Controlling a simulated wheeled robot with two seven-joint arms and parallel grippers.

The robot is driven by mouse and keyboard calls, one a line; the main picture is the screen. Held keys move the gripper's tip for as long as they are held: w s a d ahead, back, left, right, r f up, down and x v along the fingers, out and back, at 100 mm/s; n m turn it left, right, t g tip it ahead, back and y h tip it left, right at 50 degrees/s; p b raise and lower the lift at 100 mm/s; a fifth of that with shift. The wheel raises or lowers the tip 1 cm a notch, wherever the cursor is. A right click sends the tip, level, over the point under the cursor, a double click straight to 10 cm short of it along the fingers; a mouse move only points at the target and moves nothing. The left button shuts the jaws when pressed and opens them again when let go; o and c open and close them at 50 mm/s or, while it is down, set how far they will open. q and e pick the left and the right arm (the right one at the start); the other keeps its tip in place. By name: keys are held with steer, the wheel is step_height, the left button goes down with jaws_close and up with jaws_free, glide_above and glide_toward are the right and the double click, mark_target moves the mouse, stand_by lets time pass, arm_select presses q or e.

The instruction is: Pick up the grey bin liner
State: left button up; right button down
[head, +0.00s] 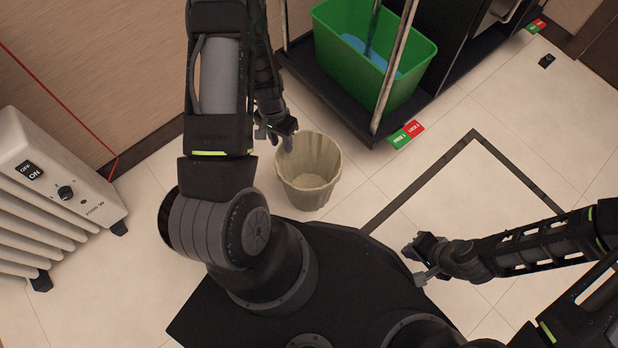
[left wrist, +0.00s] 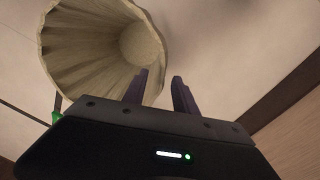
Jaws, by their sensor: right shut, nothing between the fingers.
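The grey bin liner (head: 308,185), a pale grey-beige pleated open-topped vessel, stands upright on the tiled floor in front of my base. It looks empty. My left gripper (head: 284,140) is at its rim on the upper left side in the head view. In the left wrist view the liner (left wrist: 85,40) fills the upper left, and my left gripper (left wrist: 160,82) shows two separated fingers. One finger overlaps the liner's edge; I cannot tell whether they touch. My right gripper (head: 422,265) is shut and empty, over the floor to the right, away from the liner.
A black cart (head: 340,108) with a green bucket (head: 350,72) stands behind the liner. A white radiator (head: 55,190) is at the left by the wall. A green and red label (head: 406,134) lies by the cart. Tiled floor at the right is mostly clear.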

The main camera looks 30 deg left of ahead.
arm_select(q)
step_height(320, 180, down, 3)
steer(key=shift+d+r, duration=0.1)
steer(key=shift+r, duration=0.1)
steer(key=shift+c, duration=0.3)
jaws_close()
stand_by(1.3)
